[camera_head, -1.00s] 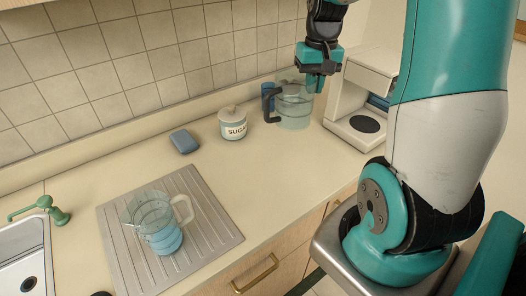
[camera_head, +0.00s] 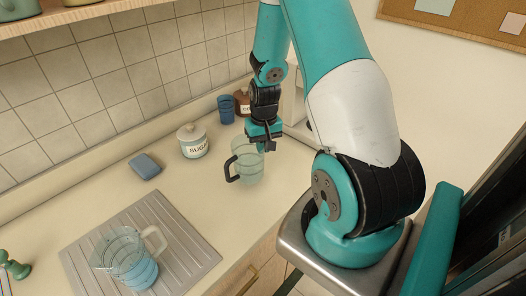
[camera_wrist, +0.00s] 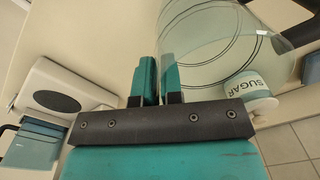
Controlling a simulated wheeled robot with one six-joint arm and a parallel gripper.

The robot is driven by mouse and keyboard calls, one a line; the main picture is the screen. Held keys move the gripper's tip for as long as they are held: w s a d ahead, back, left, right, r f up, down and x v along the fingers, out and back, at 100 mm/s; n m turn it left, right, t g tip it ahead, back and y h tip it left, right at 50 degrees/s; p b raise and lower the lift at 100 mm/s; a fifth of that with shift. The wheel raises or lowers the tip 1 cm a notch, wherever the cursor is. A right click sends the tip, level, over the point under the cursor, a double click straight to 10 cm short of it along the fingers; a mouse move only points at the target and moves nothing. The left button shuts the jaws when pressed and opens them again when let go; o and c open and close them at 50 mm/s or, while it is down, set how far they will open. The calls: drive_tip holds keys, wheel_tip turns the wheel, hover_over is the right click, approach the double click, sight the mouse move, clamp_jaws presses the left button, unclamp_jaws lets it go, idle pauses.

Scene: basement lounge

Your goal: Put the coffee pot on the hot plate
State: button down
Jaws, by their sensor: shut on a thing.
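The coffee pot (camera_head: 247,170) is clear glass with a dark handle on its left. My gripper (camera_head: 265,137) is shut on the pot's upper edge and holds it upright over the counter; whether its base clears the counter is hard to tell. In the wrist view the gripper fingers (camera_wrist: 158,82) pinch the glass wall of the pot (camera_wrist: 215,30). The white coffee machine (camera_head: 290,108) is mostly hidden behind my arm in the head view. In the wrist view its dark oval hot plate (camera_wrist: 57,101) shows bare, left of the fingers.
A sugar jar (camera_head: 192,142), a blue cup (camera_head: 226,108) and a brown jar (camera_head: 243,103) stand near the wall. A blue sponge (camera_head: 145,166) lies left. A measuring jug (camera_head: 130,262) with blue liquid stands on the drainboard (camera_head: 190,243). Counter around the pot is clear.

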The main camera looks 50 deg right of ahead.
drive_tip(key=shift+f+p, duration=0.35)
drive_tip(key=shift+f, duration=1.4)
drive_tip(key=shift+f, duration=0.1)
drive_tip(key=shift+f, duration=0.15)
drive_tip(key=c, duration=1.3)
unclamp_jaws()
drive_tip(key=shift+r, duration=0.2)
